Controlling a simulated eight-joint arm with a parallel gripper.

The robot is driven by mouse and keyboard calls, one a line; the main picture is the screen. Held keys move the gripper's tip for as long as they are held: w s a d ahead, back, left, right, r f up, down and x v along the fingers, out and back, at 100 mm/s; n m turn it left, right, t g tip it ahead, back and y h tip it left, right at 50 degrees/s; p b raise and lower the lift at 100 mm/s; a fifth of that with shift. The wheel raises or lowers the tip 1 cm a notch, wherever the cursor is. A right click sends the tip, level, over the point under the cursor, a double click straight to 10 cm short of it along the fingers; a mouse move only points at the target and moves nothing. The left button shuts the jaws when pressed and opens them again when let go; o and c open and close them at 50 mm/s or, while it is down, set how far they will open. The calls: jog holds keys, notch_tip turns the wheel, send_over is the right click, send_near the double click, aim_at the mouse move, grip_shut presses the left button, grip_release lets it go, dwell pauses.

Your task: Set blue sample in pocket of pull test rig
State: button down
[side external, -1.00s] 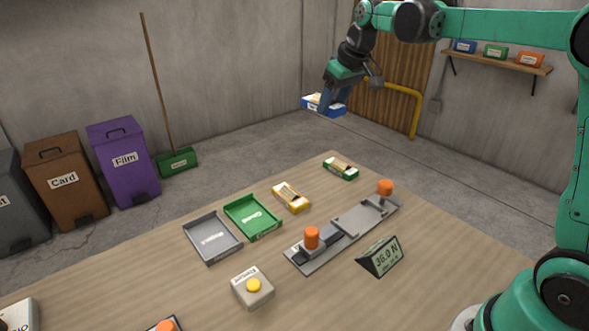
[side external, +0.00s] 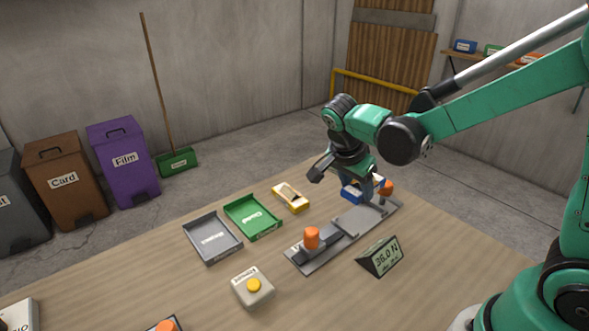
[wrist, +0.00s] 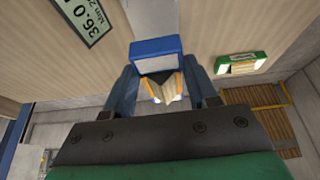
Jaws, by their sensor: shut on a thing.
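The blue sample (side external: 352,192) is held between the fingers of my gripper (side external: 362,191). In the wrist view, the blue sample (wrist: 155,47) shows its blue end and a pale face between the two fingers of my gripper (wrist: 157,75). The grey pull test rig (side external: 355,219) lies on the table, with an orange knob at each end. The sample is just behind the rig's far half, near its far orange knob (side external: 387,187). I cannot tell its height above the table. My gripper partly hides the sample; the pocket is not clearly made out.
A display (side external: 381,257) reading 36.0 N stands in front of the rig. A yellow sample (side external: 291,197), a green tray (side external: 252,217), a grey tray (side external: 212,239) and a yellow-button box (side external: 253,287) lie to the left. A green sample (wrist: 236,64) shows in the wrist view.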

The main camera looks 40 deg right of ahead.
aim_at(355, 222)
jog(key=shift+s+f, duration=0.15)
jog(key=shift+f, duration=2.65)
jog(key=shift+f, duration=0.7)
jog(key=shift+c, duration=0.9)
grip_release()
jog(key=shift+v, duration=2.8)
jog(key=shift+r, duration=0.1)
